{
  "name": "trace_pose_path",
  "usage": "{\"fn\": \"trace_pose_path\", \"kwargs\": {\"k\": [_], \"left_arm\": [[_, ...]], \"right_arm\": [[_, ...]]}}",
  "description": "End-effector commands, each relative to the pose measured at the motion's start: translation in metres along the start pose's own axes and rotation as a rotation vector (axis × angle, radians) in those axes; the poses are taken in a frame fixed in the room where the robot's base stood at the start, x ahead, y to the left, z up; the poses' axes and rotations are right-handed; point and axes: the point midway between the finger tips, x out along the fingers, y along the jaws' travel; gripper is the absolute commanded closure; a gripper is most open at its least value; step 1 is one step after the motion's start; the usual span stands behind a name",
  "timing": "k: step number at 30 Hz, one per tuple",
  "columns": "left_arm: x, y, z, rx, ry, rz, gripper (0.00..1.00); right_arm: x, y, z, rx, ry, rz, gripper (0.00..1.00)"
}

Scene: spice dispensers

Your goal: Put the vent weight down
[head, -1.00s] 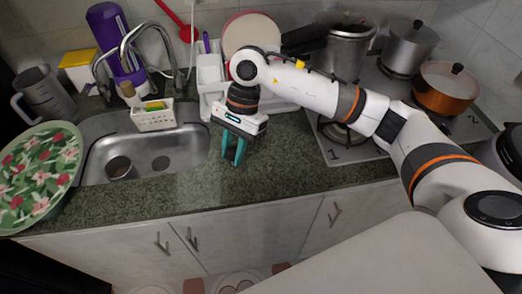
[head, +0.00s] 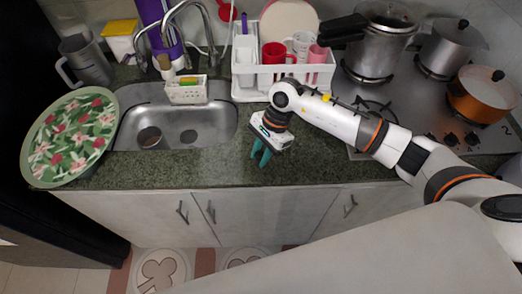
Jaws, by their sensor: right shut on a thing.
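My right gripper (head: 262,157) points down over the dark green counter (head: 215,174), just right of the sink and near the counter's front edge. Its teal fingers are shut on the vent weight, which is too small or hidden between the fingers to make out. I cannot tell whether the fingertips touch the counter. My left gripper is not in view.
The sink (head: 215,125) lies left of the gripper. A white dish rack (head: 245,95) with mugs stands behind it. The pressure cooker (head: 378,45) and other pots stand on the stove (head: 415,100) at right. A floral plate (head: 68,140) is at left.

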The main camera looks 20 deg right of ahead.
Motion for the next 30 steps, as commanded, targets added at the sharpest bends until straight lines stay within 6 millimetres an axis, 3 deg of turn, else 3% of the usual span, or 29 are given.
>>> {"fn": "trace_pose_path", "kwargs": {"k": [8, 9, 13, 25, 30], "left_arm": [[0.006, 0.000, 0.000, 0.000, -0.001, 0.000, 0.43], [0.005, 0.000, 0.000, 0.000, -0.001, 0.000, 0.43], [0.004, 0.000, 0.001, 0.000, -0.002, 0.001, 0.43], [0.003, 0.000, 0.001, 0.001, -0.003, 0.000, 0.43], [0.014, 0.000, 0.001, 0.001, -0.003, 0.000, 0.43]], "right_arm": [[0.003, 0.000, 0.002, -0.001, 0.000, 0.001, 0.98], [0.002, 0.000, 0.001, -0.001, 0.000, 0.001, 0.71], [0.002, 0.000, 0.001, -0.001, 0.000, 0.001, 0.53], [-0.006, 0.001, 0.001, -0.001, -0.001, 0.003, 0.53], [-0.037, 0.002, 0.002, -0.002, -0.004, 0.007, 0.53]]}}
